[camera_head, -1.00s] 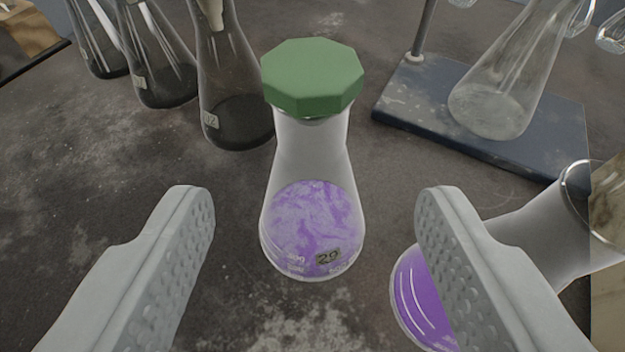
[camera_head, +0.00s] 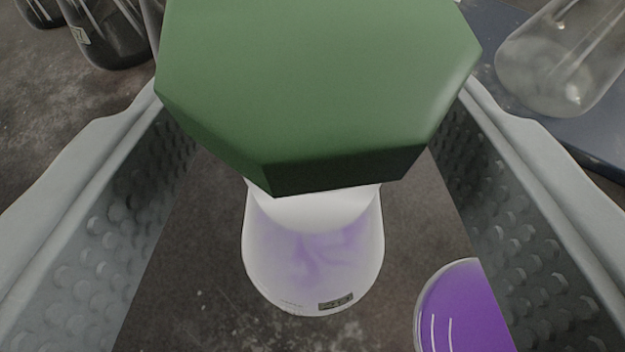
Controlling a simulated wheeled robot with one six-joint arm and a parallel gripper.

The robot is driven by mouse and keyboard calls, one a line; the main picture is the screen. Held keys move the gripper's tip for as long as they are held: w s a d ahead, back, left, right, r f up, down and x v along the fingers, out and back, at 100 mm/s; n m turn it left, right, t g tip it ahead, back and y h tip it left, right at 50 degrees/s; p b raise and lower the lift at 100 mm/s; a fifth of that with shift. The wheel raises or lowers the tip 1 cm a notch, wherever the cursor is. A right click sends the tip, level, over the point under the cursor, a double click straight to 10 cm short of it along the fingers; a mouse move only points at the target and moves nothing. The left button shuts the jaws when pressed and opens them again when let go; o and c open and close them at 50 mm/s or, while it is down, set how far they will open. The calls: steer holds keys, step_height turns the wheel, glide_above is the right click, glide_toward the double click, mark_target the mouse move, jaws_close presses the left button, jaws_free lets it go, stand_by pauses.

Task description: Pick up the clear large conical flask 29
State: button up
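The clear conical flask 29 (camera_head: 312,265) stands on the dark table in the middle of the view. It has purple contents, a dark number label low on its front and a large green octagonal cap (camera_head: 315,85) close to the camera. My gripper (camera_head: 315,110) is open. Its two grey dimpled fingers lie on either side of the flask, with the cap between them. A gap shows between each finger and the flask body. The cap hides the flask's neck and parts of both fingertips.
Another flask with purple contents (camera_head: 465,310) is close at the lower right, partly behind the right finger. A clear flask (camera_head: 560,60) sits on a blue stand base (camera_head: 590,145) at the upper right. Dark flasks (camera_head: 105,35) stand at the upper left.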

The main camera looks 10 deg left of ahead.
steer(key=shift+w+a+f, duration=0.1)
steer(key=shift+w+f, duration=0.2)
steer(key=shift+w, duration=0.35)
jaws_close()
steer(key=shift+r, duration=0.45)
step_height(320, 180, up, 14)
stand_by(2.4)
steer(key=shift+r, duration=0.1)
